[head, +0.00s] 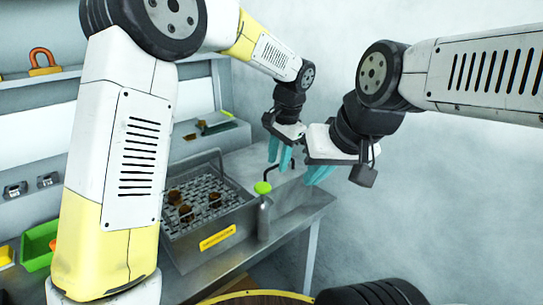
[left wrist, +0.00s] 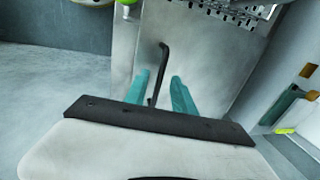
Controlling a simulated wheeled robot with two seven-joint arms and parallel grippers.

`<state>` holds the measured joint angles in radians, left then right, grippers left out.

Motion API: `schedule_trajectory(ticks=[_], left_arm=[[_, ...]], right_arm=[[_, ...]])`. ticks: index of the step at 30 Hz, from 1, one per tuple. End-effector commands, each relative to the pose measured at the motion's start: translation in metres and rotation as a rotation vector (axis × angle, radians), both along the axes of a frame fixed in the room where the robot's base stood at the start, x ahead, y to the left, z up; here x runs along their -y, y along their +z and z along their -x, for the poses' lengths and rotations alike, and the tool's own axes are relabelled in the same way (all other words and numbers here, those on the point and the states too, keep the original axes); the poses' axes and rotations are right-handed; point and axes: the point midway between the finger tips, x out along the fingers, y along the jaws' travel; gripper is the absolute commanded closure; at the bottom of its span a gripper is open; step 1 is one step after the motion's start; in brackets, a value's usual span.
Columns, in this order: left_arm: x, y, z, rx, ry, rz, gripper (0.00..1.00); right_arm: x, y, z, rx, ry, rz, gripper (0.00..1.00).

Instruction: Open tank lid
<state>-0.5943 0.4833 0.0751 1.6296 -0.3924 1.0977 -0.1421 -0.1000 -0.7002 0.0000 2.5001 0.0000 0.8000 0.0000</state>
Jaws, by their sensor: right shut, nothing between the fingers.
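The tank lid looks like the flat grey metal panel (left wrist: 215,65) that fills the middle of the left wrist view. A thin black bent handle (left wrist: 163,62) stands on it; it also shows in the head view (head: 293,168). My left gripper (head: 279,157) is over the panel beside the handle. In the left wrist view its teal fingers (left wrist: 160,92) are apart, with the handle showing in the gap between them. I cannot tell whether either finger touches it. My right gripper (head: 318,177) is shut and empty, in front of the left one in the head view.
A metal basin with a mesh belt (head: 243,225) holds several brown pieces. A grey bottle with a green top (head: 264,218) stands at its right. A green bin (head: 38,248) is at the left. Open floor lies right of the table.

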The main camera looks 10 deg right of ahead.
Motion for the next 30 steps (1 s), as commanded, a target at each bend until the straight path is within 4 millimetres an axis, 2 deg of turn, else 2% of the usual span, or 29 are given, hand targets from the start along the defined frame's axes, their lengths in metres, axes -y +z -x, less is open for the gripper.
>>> schedule_trajectory(ticks=[5,10,30], left_arm=[[-0.0001,-0.0001,0.0,0.0,0.0,0.0,0.69],[0.0,0.0001,0.0,0.0,0.0,0.0,1.0],[0.0,0.0005,0.0,0.0,0.0,0.0,1.0]], right_arm=[[0.0,-0.0001,-0.0001,0.0,0.0,0.0,1.0],[0.0,-0.0001,-0.0001,0.0,0.0,0.0,1.0],[0.0,0.0,0.0,0.0,0.0,0.0,1.0]])
